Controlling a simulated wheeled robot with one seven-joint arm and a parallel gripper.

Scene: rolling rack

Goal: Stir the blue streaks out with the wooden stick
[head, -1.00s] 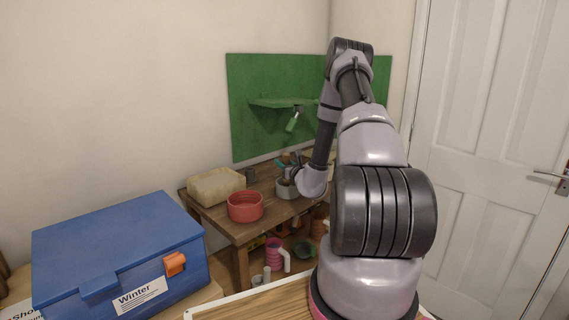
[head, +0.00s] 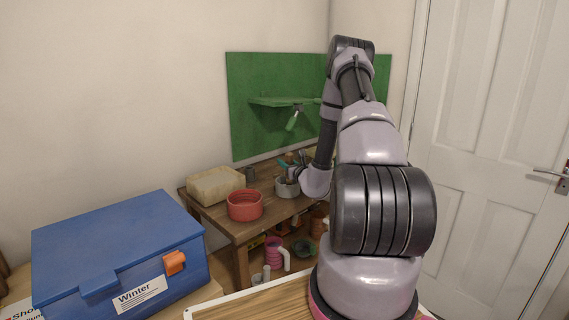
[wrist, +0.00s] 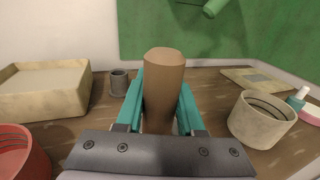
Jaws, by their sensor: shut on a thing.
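My gripper (wrist: 162,92) has teal fingers on either side of the brown wooden stick (wrist: 165,62) and is shut on it. The stick's rounded top end rises above the fingertips in the wrist view. Its lower end is hidden there by my gripper. In the head view my gripper (head: 289,163) is over a grey pot (head: 287,188) on the wooden bench. The pot's inside cannot be made out, and no blue streaks are visible in either view. How deep the stick sits in the pot cannot be told.
A red round bowl (head: 245,205) and a cream rectangular basin (head: 216,186) stand left of the pot. A small grey cup (wrist: 119,83) is behind it. A cream round pot (wrist: 262,119) stands to the right in the wrist view. A green board (head: 270,80) backs the bench.

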